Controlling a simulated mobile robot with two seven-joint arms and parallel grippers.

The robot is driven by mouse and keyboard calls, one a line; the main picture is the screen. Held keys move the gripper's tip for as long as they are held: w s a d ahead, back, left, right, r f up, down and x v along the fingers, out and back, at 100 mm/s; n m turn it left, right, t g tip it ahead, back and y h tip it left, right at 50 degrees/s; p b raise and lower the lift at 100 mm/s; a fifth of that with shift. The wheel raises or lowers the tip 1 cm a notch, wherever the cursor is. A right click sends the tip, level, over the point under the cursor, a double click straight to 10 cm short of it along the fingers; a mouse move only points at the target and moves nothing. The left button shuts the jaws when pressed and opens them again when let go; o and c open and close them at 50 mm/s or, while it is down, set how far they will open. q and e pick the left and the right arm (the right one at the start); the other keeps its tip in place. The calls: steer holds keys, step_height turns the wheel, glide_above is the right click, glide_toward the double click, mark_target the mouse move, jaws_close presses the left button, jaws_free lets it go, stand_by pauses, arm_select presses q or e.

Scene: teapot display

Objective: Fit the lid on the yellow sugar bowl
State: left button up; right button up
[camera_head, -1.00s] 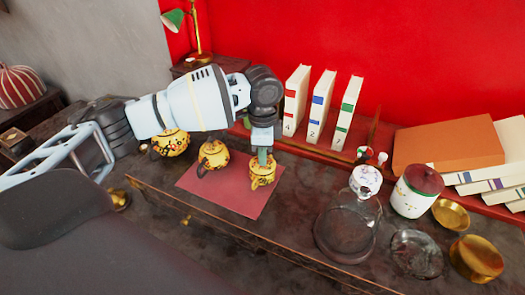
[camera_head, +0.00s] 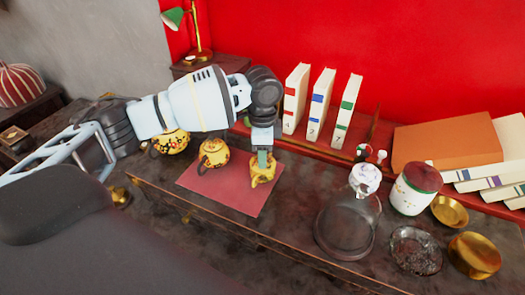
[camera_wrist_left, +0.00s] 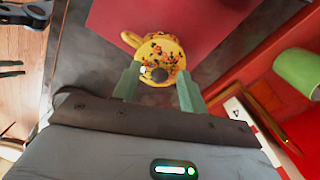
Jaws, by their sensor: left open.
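A small yellow flowered vessel (camera_head: 257,178), likely the sugar bowl, stands on the red mat (camera_head: 225,192) under my left gripper (camera_head: 263,163). Whether a separate lid is seated on the vessel, I cannot tell. My right gripper is not in view.
A yellow teapot (camera_head: 214,152) stands left on the mat, and another yellow pot (camera_head: 172,143) stands behind it near my arm. White books (camera_head: 318,107) stand at the back. A glass dome (camera_head: 347,225), a white canister (camera_head: 412,192) and brass bowls (camera_head: 474,256) crowd the right.

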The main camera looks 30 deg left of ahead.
arm_select(q)
steer(key=shift+r, duration=0.1)
step_height(320, 180, up, 7)
steer(key=shift+f, duration=0.1)
steer(key=shift+r, duration=0.45)
stand_by(0.5)
steer(key=shift+f, duration=0.1)
